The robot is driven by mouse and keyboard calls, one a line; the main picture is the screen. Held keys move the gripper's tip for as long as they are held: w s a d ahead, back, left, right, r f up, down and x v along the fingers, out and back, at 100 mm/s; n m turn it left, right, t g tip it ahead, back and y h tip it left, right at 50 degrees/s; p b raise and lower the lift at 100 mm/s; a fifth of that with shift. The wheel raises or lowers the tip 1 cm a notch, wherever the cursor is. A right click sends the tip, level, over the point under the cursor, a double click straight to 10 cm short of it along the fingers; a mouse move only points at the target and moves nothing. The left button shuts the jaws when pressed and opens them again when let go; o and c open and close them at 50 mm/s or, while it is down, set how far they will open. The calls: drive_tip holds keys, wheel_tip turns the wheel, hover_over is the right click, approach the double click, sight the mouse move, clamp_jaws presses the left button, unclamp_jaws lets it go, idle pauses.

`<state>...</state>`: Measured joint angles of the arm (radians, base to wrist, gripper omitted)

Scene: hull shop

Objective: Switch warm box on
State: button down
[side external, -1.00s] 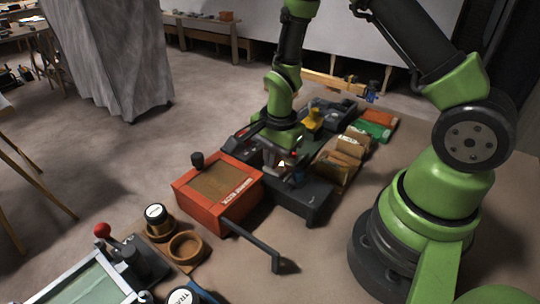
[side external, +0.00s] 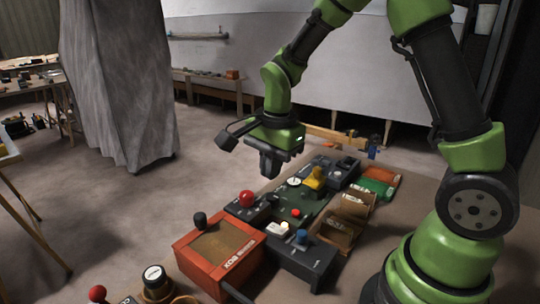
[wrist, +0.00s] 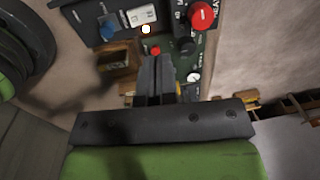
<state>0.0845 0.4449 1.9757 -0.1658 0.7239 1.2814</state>
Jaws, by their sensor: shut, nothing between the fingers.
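My gripper (side external: 270,163) is shut and empty, raised above the far left side of the row of units. Its closed fingers show in the wrist view (wrist: 153,75). An orange-red box (side external: 220,253) with a brown top, a black knob and a front label too small to read surely stands at the near end. Beside it is a dark grey unit (side external: 300,262) with a white rocker switch (side external: 278,229) and a blue knob (side external: 301,237). The wrist view shows the rocker (wrist: 140,15) with a bright spot beside it. I cannot tell which unit is the warm box.
A green panel (side external: 305,208) carries a red button (side external: 295,212) and a dial; a large red knob (side external: 246,198) stands left of it. A yellow handle (side external: 314,178) is behind. Cardboard bins (side external: 345,218) line the right side. Air around my gripper is clear.

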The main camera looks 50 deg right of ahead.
wheel_tip(320, 180, up, 2)
drive_tip(key=shift+w+r, duration=0.15)
drive_tip(key=shift+r, duration=0.05)
drive_tip(key=s+a+r+n+t+y, duration=0.1)
drive_tip(key=s+a+r+n+t, duration=0.1)
drive_tip(key=s+r+n, duration=0.3)
drive_tip(key=s+a+r+n+t+y, duration=0.1)
drive_tip(key=s+a+r+n+t, duration=0.2)
drive_tip(key=s+r+n, duration=0.3)
drive_tip(key=s+n+t, duration=0.1)
drive_tip(key=s+n, duration=0.2)
drive_tip(key=s, duration=0.2)
drive_tip(key=shift+r, duration=0.3)
